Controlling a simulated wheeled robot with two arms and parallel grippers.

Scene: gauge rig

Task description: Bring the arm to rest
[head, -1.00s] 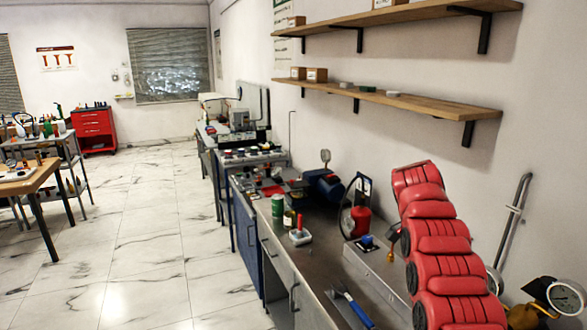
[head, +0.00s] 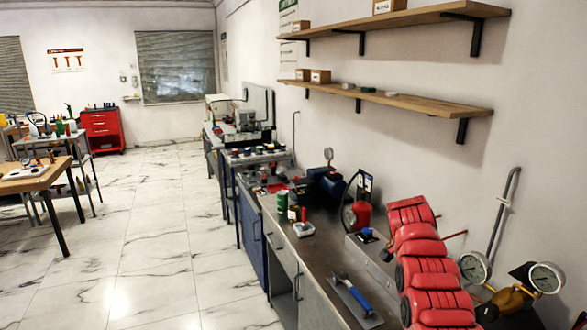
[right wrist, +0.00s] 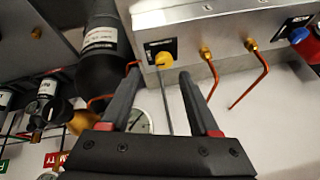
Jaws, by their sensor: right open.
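My right arm (head: 432,270), in red padded segments, reaches over the bench at the right of the head view. Its gripper is not visible there. In the right wrist view, my right gripper (right wrist: 158,74) is open, with its two dark fingers apart and nothing held. A yellow knob (right wrist: 163,62) on a metal block (right wrist: 200,20) appears just beyond the gap between the fingertips; no contact is visible. A dark cylinder with a white label (right wrist: 100,38) is behind the left finger. My left gripper is in neither view.
Two dial gauges (head: 546,278) on brass fittings stand right of my arm. Copper tubes (right wrist: 262,72) stick out of the metal block. The bench holds a blue-handled trowel (head: 352,294), a green can (head: 282,206) and a red bottle (head: 363,214). Wooden shelves (head: 390,98) hang above.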

